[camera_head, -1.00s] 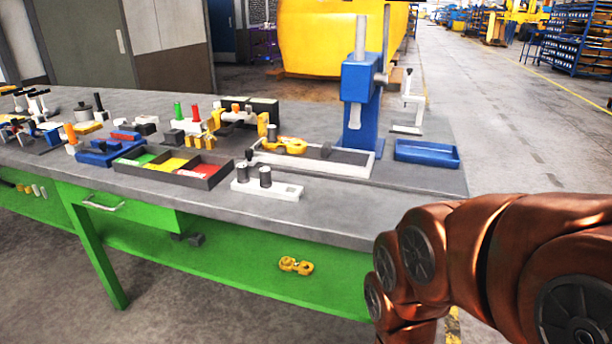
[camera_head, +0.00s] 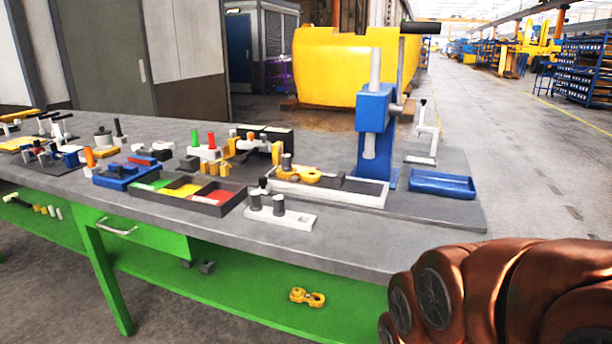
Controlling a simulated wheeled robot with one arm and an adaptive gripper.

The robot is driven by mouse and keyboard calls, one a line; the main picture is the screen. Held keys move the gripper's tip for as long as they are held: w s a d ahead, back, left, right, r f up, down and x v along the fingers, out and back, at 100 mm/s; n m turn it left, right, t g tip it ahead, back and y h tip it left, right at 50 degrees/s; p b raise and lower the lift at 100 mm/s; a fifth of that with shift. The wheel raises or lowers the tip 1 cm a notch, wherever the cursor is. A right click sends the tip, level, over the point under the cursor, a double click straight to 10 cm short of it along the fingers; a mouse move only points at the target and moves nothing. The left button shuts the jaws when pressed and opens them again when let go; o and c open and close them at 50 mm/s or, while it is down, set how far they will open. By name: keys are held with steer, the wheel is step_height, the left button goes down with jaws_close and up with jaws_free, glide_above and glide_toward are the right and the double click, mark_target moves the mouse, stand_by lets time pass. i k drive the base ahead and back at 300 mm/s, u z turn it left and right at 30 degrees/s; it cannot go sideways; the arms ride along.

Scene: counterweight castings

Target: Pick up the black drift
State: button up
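I cannot tell for sure which piece is the black drift. Two short dark cylinders, the left one (camera_head: 255,200) and the right one (camera_head: 279,204), stand upright on a white block (camera_head: 300,219) near the front edge of the bench. Another dark upright cylinder (camera_head: 286,161) stands behind them, beside a yellow casting (camera_head: 303,175). A thin black upright piece (camera_head: 117,128) shows farther left, among small parts. My gripper is out of view; only copper-coloured links of my arm show at the lower right, in front of the bench.
The grey bench (camera_head: 345,234) has a green frame. A three-coloured tray (camera_head: 228,204), a blue press (camera_head: 374,115) and a blue tray (camera_head: 443,185) stand on it. A yellow linked piece (camera_head: 307,297) lies on the lower shelf.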

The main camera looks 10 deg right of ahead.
mark_target(286, 163)
steer(key=z, duration=0.5)
steer(key=k, duration=0.55)
steer(key=z, duration=0.3)
steer(key=i, duration=0.65)
steer(key=u, duration=1.3)
steer(key=i, duration=0.75)
steer(key=u, duration=0.95)
